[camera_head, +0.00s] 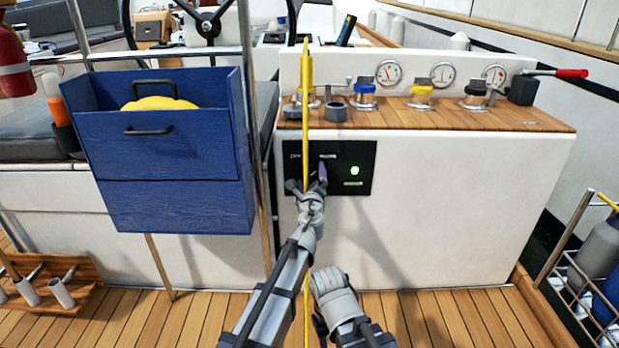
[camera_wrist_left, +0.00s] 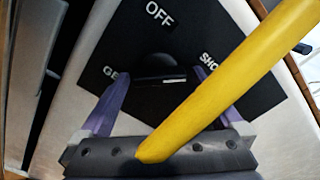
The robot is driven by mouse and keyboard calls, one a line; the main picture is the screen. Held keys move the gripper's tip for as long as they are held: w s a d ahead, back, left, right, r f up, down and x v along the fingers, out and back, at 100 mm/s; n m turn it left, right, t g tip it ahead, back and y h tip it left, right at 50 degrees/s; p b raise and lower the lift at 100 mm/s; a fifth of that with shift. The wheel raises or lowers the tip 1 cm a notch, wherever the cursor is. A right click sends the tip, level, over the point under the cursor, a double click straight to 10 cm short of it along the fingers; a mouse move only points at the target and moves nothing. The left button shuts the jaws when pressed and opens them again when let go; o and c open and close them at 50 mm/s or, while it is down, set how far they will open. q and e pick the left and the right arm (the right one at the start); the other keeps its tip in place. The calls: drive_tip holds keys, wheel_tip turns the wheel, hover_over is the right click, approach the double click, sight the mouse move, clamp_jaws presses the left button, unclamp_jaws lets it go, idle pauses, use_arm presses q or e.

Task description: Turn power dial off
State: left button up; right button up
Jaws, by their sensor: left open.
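The black power panel (camera_head: 360,158) is on the white console front, with a lit green light at its right. In the left wrist view, the dark dial (camera_wrist_left: 160,68) is on the panel (camera_wrist_left: 232,45), below the word OFF. Partly covered labels starting GE and SHO are at its left and right. My left gripper (camera_head: 314,177) is in front of the panel's left part and hides the dial in the head view. Its purple fingers are open, one on each side of the dial; contact is unclear. Part of my right arm shows below, without visible fingers.
A thin yellow pole (camera_head: 306,85) stands upright before the panel and crosses the left wrist view. A blue box (camera_head: 180,165) hangs at left. A bottle rack (camera_head: 560,270) is at right. The wooden deck (camera_head: 450,315) before the console is clear.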

use_arm(q)
drive_tip(key=c, duration=1.3)
